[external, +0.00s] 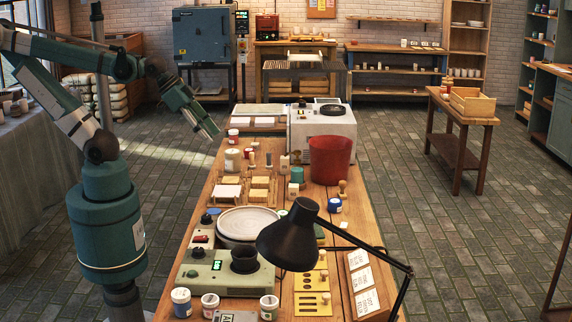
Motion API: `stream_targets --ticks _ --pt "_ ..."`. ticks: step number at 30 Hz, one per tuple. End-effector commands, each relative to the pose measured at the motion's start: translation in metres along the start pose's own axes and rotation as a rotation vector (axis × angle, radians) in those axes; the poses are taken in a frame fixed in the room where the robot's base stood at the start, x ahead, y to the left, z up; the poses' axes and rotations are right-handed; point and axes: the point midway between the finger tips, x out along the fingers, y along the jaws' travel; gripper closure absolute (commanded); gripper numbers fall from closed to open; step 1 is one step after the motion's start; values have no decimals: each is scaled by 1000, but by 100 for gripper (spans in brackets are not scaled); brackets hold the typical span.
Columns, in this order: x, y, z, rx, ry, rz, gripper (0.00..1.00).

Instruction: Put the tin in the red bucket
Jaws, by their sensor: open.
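The red bucket (331,162) stands upright on the far right part of the long wooden table, and its inside is mostly hidden. Several small tins or jars stand on the table, and I cannot tell which one is the tin. A cream one (232,160) and a white one with a red band (233,137) are at the far left. A blue one with a white label (334,206) stands in front of the bucket. My gripper (213,130) is open and empty, above the table's far left edge, left of the bucket.
A white machine (321,130) stands behind the bucket. A black lamp (293,238) leans over the near table. A plate (248,223) rests on a wheel, with a green control box (225,272) in front. Small stamps and blocks crowd the middle.

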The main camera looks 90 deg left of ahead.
Motion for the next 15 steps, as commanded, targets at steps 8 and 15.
stream_targets --ticks 8,15 --pt "0 0 0 -1 -1 0 58" --pt "4 0 -7 -37 -15 0 58"
